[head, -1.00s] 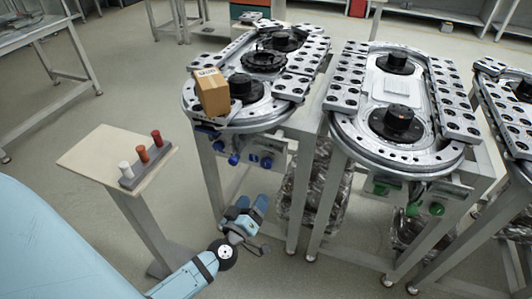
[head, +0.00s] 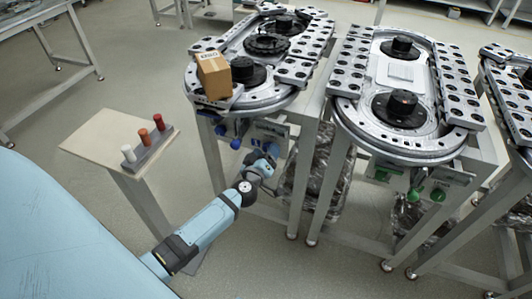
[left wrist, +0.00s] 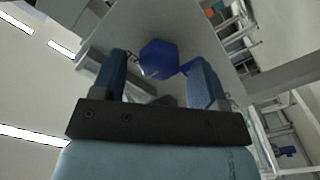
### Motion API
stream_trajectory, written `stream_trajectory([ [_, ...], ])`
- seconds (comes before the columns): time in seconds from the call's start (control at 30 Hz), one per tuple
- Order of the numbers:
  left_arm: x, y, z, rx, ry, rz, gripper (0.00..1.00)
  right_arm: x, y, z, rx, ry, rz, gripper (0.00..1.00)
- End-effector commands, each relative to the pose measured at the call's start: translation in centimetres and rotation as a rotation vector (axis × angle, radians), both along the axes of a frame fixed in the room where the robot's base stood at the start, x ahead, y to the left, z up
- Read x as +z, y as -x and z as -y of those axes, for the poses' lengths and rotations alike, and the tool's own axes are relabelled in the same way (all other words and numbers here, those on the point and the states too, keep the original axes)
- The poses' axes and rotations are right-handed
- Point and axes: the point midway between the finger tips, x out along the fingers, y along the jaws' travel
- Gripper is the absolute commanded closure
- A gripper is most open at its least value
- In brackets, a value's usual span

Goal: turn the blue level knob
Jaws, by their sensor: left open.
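Blue knobs sit on the front panel under the left ring track. One blue knob (head: 236,144) shows clear of my arm in the head view. My left gripper (head: 265,161) is by the right part of that panel, and hides some of it. In the left wrist view a dark blue knob (left wrist: 158,58) shows between the two open fingers, near their tips, with no clear contact. More blue shows right beside it, close to the right finger. I cannot read which knob is the level one. My right gripper is not in view.
A cardboard box (head: 214,75) sits on the left ring track (head: 260,101). A small table (head: 97,142) with white, orange and red pegs stands left of my arm. The middle ring track (head: 375,143) has green knobs.

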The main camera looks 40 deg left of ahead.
Motion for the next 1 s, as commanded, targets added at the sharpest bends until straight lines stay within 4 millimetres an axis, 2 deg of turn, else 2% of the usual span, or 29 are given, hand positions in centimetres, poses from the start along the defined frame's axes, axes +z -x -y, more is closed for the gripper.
stream_trajectory([
  [0.33,0.00,-0.45,-0.11,0.000,0.000,0.000,0.33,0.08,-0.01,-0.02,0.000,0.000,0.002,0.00],
  [0.37,0.01,-0.44,-0.10,0.000,0.000,0.000,0.38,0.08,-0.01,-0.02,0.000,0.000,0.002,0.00],
  [0.5,0.01,-0.43,-0.10,0.000,0.000,0.000,0.70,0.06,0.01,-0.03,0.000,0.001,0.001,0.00],
  [0.57,0.01,-0.43,-0.10,0.000,0.000,0.000,0.82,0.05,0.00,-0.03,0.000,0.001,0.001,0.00],
  [1.0,0.04,-0.40,-0.04,0.000,0.082,0.018,0.82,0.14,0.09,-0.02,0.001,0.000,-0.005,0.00],
])
